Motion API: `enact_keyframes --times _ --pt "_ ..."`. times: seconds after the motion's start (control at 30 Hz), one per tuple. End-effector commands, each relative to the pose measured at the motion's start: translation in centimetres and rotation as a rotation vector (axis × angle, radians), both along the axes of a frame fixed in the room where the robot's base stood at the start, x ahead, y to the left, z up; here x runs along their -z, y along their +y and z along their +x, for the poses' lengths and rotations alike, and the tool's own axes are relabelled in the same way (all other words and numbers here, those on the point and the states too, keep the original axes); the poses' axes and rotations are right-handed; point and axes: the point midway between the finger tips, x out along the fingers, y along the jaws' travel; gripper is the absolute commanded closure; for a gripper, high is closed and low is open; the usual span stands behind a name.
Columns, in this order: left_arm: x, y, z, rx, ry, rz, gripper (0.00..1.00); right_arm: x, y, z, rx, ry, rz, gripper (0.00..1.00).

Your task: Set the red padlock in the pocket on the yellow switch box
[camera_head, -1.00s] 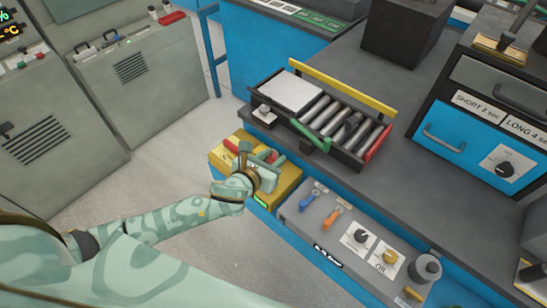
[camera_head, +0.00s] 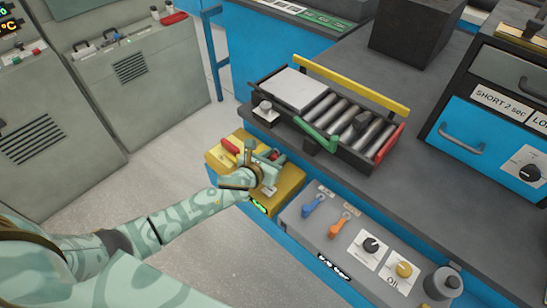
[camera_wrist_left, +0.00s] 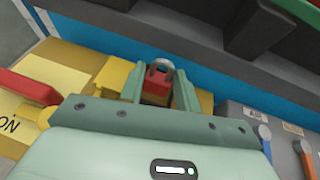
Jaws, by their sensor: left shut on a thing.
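The yellow switch box (camera_head: 288,190) stands at the blue bench's left edge. My left gripper (camera_head: 272,160) is over its top, shut on the red padlock (camera_head: 281,158). In the left wrist view the padlock (camera_wrist_left: 157,88) sits between the two fingers, its grey shackle pointing away from the wrist. Yellow parts of the box show on both sides of the fingers. The pocket is hidden behind the gripper, so I cannot tell whether the padlock is in it. My right gripper is not in view.
A red lever handle (camera_head: 230,146) is on the box, left of the gripper. A grey control panel (camera_head: 330,232) with blue and orange levers is to the right.

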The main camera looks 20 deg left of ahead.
Motion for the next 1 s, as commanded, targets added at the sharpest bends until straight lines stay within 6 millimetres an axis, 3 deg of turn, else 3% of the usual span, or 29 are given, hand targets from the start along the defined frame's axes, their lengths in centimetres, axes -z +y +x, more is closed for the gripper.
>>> enact_keyframes --times 0.13,0.17,0.23,0.57,1.0 --pt "0.3 0.0 0.0 0.0 0.0 -0.001 0.91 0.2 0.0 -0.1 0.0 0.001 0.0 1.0" --pt "0.3 0.0 0.0 0.0 0.001 -0.001 0.62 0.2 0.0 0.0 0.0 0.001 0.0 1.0" --pt "0.2 0.0 0.0 0.0 0.0 0.0 0.46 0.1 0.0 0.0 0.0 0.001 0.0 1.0" --pt "-0.4 0.3 -0.3 -0.003 -0.001 0.004 0.46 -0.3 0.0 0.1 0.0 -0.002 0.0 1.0" --pt "-4.0 1.5 -8.8 0.0 0.0 0.002 0.46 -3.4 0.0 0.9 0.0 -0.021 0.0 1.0"
